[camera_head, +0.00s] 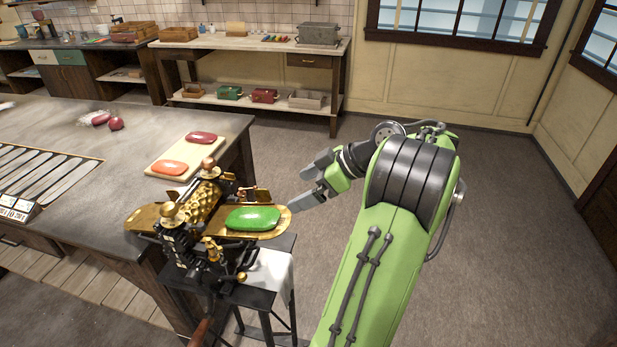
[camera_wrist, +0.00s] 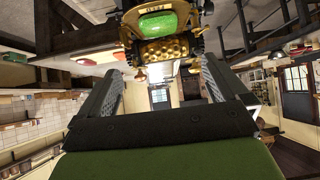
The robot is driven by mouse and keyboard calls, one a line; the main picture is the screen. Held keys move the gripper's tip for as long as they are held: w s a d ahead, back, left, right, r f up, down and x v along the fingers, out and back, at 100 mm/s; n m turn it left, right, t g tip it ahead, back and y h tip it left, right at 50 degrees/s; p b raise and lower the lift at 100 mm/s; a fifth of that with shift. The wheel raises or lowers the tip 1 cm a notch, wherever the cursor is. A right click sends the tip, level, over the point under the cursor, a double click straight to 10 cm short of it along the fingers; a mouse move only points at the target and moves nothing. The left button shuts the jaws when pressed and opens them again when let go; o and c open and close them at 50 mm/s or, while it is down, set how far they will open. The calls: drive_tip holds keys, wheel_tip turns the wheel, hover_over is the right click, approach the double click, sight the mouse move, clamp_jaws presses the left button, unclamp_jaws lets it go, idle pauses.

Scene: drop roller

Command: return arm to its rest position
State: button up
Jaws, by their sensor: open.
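My green arm reaches up from the lower right of the head view, and my gripper (camera_head: 310,184) is at its far end. The gripper is open and I see nothing between its fingers. It is just right of a brass roller machine (camera_head: 206,190), apart from the green slab as seen here. The green slab (camera_head: 252,218) lies on the machine's brass tray (camera_head: 215,229). In the wrist view my gripper's two fingers (camera_wrist: 161,92) stand wide apart. The machine (camera_wrist: 158,50) and green slab (camera_wrist: 162,22) show upside down beyond them.
The machine is on a dark stand (camera_head: 262,298) beside a grey-topped workbench (camera_head: 60,122). A pale board (camera_head: 180,163) on the bench holds a red slab (camera_head: 201,137) and an orange slab (camera_head: 169,167). A long shelf table (camera_head: 270,45) lines the back wall. The floor (camera_head: 510,230) to the right is clear.

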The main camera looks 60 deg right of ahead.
drive_tip(key=shift+s+d+r, duration=0.1)
drive_tip(key=shift+s+r, duration=0.2)
drive_tip(key=shift+s, duration=0.05)
